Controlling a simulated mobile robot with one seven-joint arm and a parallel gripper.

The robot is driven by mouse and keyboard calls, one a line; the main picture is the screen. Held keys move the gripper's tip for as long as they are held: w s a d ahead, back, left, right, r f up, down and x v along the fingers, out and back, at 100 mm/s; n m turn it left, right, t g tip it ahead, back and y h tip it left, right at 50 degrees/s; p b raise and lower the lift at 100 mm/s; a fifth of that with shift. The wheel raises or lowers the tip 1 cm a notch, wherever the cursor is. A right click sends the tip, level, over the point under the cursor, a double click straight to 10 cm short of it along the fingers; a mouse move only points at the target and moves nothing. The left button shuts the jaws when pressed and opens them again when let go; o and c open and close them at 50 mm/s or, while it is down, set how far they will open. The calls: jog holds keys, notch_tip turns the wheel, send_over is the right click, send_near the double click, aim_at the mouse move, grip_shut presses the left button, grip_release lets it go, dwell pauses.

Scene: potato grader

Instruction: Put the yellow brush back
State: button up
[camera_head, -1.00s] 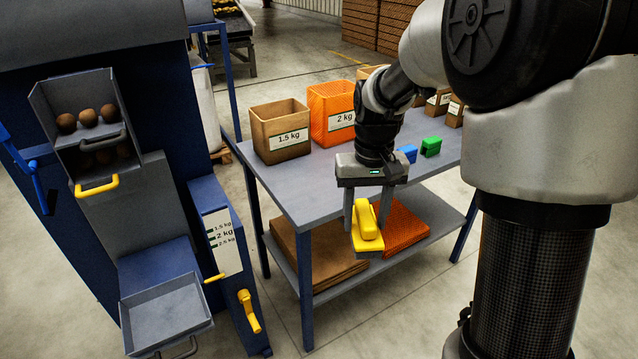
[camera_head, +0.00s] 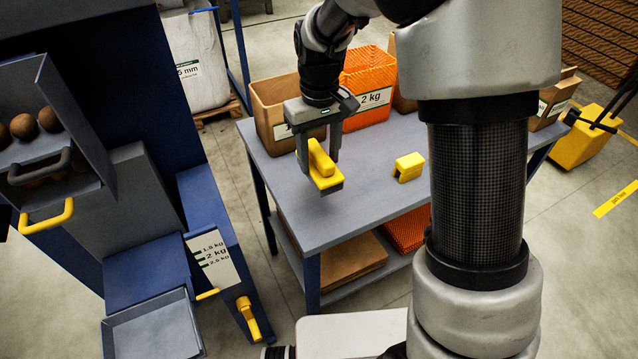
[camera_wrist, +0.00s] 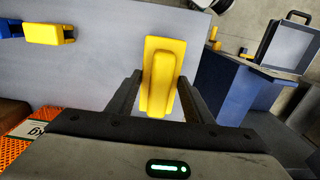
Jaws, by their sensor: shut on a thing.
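The yellow brush (camera_head: 322,168) has a yellow handle and block with dark bristles underneath. My gripper (camera_head: 318,160) is shut on its handle and holds it above the left front part of the grey table (camera_head: 345,212). In the wrist view the brush (camera_wrist: 160,75) sits between the two fingers. A yellow bracket-like holder (camera_head: 408,167) stands empty on the table to the right of the brush, apart from it. It also shows in the wrist view (camera_wrist: 48,33), with a blue one (camera_wrist: 10,28) beside it.
A brown crate (camera_head: 270,115) and an orange 2 kg crate (camera_head: 372,90) stand behind my gripper on the table. The blue grader (camera_head: 115,110) with its tray (camera_head: 155,330) is at the left. The tabletop between brush and yellow holder is clear.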

notch_tip(320, 180, down, 8)
jog(key=shift+s+d+r+b, duration=0.1)
jog(key=shift+b, duration=0.5)
jog(key=shift+f, duration=0.2)
jog(key=o, duration=1.1)
